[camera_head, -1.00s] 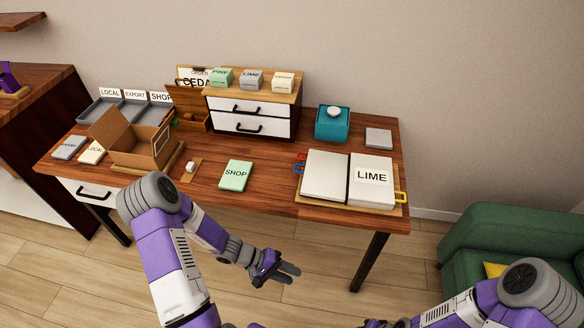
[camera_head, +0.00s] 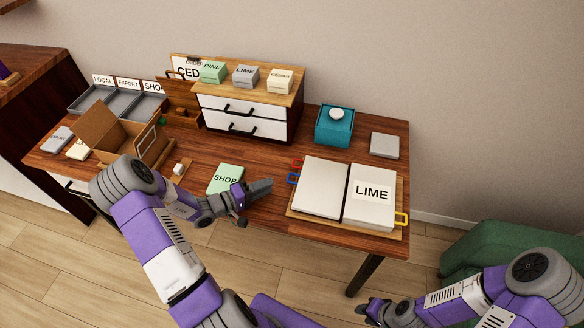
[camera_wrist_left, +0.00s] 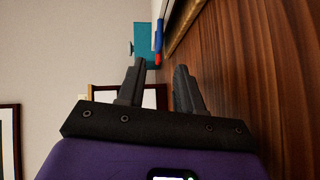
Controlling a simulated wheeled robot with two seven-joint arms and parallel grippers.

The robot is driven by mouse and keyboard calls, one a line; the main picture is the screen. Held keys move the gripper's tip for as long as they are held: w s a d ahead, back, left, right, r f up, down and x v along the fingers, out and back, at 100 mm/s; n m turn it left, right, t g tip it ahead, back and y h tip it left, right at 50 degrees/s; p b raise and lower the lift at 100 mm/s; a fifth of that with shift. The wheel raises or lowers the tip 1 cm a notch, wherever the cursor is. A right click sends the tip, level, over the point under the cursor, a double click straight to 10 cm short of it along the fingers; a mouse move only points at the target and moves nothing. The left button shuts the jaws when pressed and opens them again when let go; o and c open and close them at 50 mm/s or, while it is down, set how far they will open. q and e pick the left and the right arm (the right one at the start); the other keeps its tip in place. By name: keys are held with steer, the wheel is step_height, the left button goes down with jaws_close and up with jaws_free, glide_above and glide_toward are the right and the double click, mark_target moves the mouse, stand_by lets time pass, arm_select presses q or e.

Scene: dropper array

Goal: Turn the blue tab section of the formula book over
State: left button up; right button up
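The formula book (camera_head: 322,187) lies open on a wooden board on the right part of the table, with the word LIME on its right page. A blue tab (camera_head: 293,179) and a red tab stick out from its left edge, and a yellow tab (camera_head: 402,218) from its right edge. The blue tab (camera_wrist_left: 158,38) also shows in the left wrist view. My left gripper (camera_head: 262,188) is open and empty over the table, left of the book and apart from the blue tab. My right gripper (camera_head: 365,307) is below the table's front edge; its fingers are too small to judge.
A green SHOP card (camera_head: 226,179) lies beside my left gripper. A teal box (camera_head: 334,125) and a grey block (camera_head: 385,145) stand behind the book. A drawer unit (camera_head: 245,110) stands at the back; an open cardboard box (camera_head: 120,135) is at the left.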

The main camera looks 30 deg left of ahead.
arm_select(q)
steer(key=b+x, duration=0.1)
steer(key=x, duration=0.6)
steer(key=shift+d, duration=0.2)
steer(key=shift+r, duration=0.1)
steer(key=shift+c, duration=0.4)
jaws_close()
stand_by(0.7)
